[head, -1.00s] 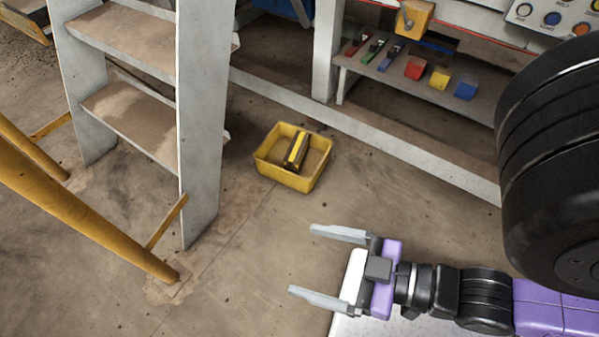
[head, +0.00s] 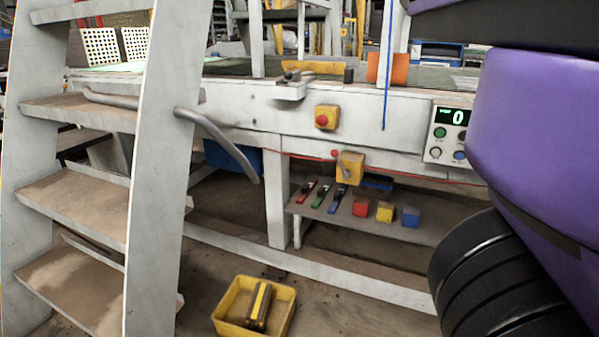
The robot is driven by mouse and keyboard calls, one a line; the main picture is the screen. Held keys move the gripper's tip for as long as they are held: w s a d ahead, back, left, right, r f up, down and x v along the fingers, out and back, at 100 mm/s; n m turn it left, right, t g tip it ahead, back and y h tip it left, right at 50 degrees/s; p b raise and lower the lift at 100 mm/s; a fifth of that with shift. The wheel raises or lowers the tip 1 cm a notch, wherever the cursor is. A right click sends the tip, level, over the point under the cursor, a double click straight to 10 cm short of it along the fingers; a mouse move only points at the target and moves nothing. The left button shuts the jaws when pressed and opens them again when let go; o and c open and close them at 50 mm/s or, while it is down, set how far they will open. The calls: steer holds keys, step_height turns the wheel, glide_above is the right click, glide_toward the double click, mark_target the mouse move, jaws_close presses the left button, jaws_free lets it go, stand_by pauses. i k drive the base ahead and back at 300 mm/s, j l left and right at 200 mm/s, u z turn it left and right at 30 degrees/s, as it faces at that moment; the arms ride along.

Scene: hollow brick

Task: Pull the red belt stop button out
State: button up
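The red belt stop button (head: 322,120) sits on a yellow box (head: 331,113) on the front face of the white belt frame, near the middle of the head view. It is small here, and I cannot tell whether it is pushed in or out. My gripper is outside the picture. Only large purple and black links of my arm show at the right, covering part of the frame beyond the control panel.
A control panel (head: 436,143) reading 0 is right of the button. A yellow lever box (head: 350,167) hangs below, above a shelf (head: 330,222) with coloured blocks. White steps (head: 158,170) with a grey handrail (head: 228,140) stand left. A yellow bin (head: 287,296) is on the floor.

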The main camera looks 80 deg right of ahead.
mark_target(322, 120)
steer(key=z, duration=1.9)
